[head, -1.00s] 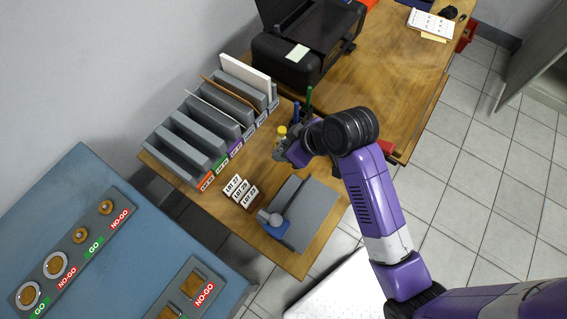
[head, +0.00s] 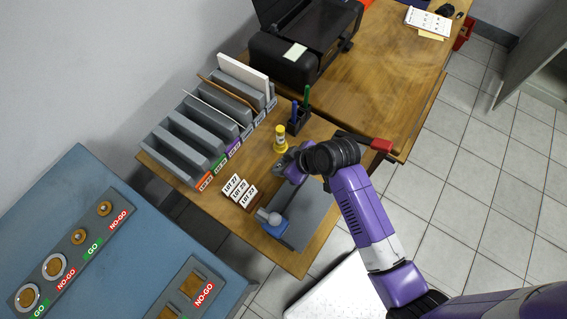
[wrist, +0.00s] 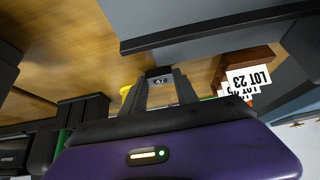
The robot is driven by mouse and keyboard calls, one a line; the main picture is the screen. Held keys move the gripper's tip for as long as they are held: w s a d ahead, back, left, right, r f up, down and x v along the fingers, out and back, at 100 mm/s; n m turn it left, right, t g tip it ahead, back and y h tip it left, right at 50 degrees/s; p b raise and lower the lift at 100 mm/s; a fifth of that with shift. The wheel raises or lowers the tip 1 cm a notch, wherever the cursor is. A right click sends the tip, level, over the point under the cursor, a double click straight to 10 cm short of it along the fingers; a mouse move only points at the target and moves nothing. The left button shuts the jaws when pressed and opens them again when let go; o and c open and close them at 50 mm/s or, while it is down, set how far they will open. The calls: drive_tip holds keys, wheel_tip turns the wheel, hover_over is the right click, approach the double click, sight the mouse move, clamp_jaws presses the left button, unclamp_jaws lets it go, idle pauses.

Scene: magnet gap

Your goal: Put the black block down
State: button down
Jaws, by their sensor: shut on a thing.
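My gripper (wrist: 161,88) is shut on a small dark block (wrist: 160,80) that carries a white mark, seen between the fingertips in the wrist view. I take this to be the black block. In the head view my gripper (head: 281,166) is over the wooden table, between the yellow-topped bottle and the grey slab. The block is too small and too covered by the gripper there to make out. I cannot tell whether it touches the table.
The grey slab (head: 305,215) with a blue ball-topped piece (head: 271,222) is close below my gripper. Lot cards (head: 240,190) stand to the left. A yellow bottle (head: 280,140), a pen holder (head: 299,122) and a grey rack (head: 190,145) stand behind. A printer (head: 300,50) is farther back.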

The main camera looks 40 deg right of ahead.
drive_tip(key=shift+f, duration=0.1)
drive_tip(key=c, duration=0.9)
unclamp_jaws()
drive_tip(key=shift+c, duration=0.2)
